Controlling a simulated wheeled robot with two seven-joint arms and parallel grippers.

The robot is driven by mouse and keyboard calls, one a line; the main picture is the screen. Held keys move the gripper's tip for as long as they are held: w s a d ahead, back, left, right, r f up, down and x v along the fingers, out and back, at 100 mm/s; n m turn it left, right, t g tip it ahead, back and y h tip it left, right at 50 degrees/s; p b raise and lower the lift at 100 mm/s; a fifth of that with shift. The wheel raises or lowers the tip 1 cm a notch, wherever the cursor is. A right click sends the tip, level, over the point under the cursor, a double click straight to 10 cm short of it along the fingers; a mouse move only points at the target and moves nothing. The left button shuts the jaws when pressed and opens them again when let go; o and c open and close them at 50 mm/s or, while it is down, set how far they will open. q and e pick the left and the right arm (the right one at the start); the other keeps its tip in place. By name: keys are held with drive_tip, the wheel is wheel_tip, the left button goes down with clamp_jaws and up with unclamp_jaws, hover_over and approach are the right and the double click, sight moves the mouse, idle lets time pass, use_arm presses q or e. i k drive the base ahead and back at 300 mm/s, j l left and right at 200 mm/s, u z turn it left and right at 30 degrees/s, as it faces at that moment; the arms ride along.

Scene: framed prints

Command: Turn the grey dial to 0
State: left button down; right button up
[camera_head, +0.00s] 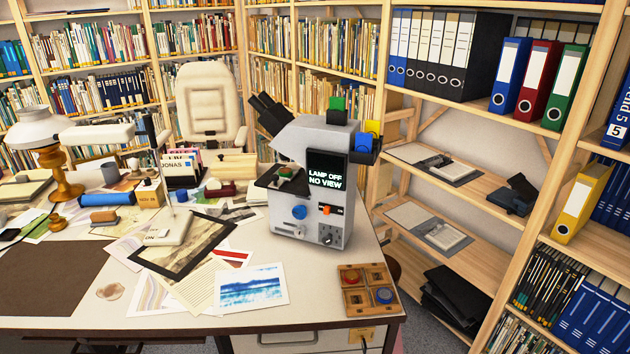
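A grey microscope-like device (285,145) stands upright near the right end of the desk. Its black screen (326,170) reads "LAMP OFF NO VIEW". On its front are a blue round knob (300,213), an orange switch (325,210) with a small label beside it, and a small dark grey dial (327,238) low on the right. A small silver part (299,232) sits left of that dial. The dial's marks and pointer are too small to read, so its setting cannot be told. Neither of my grippers is in view.
Prints, including a blue seascape (250,287) and a dark-framed picture (181,246), lie left of the device. Shelves (467,225) with binders stand close on the right.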

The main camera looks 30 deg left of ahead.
sight(327, 240)
drive_tip(key=i+j, duration=0.2)
drive_tip(key=u, duration=0.4)
drive_tip(key=i+u, duration=0.1)
drive_tip(key=u, duration=0.7)
drive_tip(key=i+l+u, duration=0.1)
drive_tip(key=u, duration=0.3)
